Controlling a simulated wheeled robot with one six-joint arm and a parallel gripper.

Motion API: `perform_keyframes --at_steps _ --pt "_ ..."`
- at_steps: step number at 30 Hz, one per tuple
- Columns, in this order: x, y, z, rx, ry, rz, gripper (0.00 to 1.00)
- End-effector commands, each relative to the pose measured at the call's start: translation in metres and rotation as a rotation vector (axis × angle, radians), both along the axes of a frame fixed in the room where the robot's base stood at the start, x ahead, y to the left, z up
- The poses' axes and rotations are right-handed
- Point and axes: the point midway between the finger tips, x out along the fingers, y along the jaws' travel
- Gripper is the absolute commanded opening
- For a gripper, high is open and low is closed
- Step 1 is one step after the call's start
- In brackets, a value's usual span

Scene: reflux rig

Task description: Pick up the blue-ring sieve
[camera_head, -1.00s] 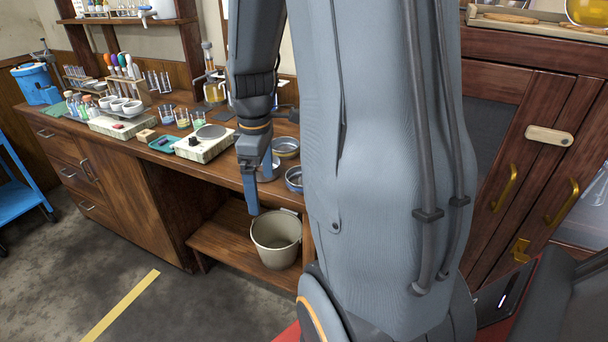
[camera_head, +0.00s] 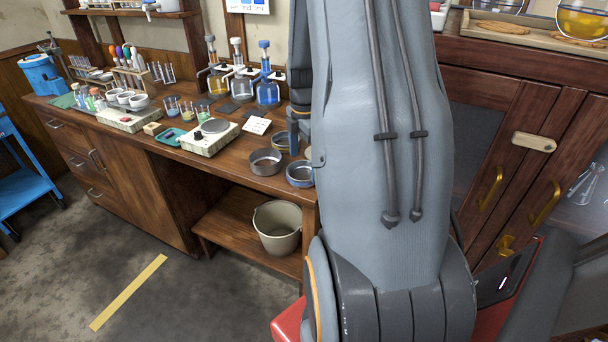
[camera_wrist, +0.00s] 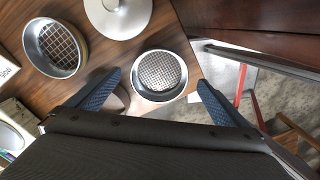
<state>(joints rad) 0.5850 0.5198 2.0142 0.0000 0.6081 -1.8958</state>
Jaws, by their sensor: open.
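A round sieve with a bluish rim (camera_head: 300,173) stands at the front right corner of the wooden bench, partly behind my arm. In the wrist view a fine-mesh sieve (camera_wrist: 160,74), seen from above, appears to be the same one; its ring colour is hard to tell there. My gripper (camera_wrist: 158,96) is open and empty. Its two blue fingers lie apart to the left and right of this sieve's near part, seemingly above it.
A coarse-mesh sieve with a brassy ring (camera_wrist: 55,48) and a plain grey round piece (camera_wrist: 117,15) stand close by. A grey pan or sieve (camera_head: 265,162) is left of the bluish one. A bucket (camera_head: 277,228) sits on the low shelf. A dark wooden cabinet (camera_head: 500,150) stands right.

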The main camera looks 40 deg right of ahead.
Motion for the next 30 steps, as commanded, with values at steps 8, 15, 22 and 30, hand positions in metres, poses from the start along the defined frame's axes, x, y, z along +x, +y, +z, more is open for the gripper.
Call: perform_keyframes --at_steps 8,15,22,30 --pt "0.0 0.002 -0.028 0.0 0.001 -0.001 0.99" --pt "0.001 0.002 -0.031 0.0 -0.001 -0.001 0.99" --pt "0.001 0.002 -0.03 0.0 -0.001 -0.001 0.66" --pt "0.001 0.001 -0.03 0.0 -0.001 -0.001 0.53"
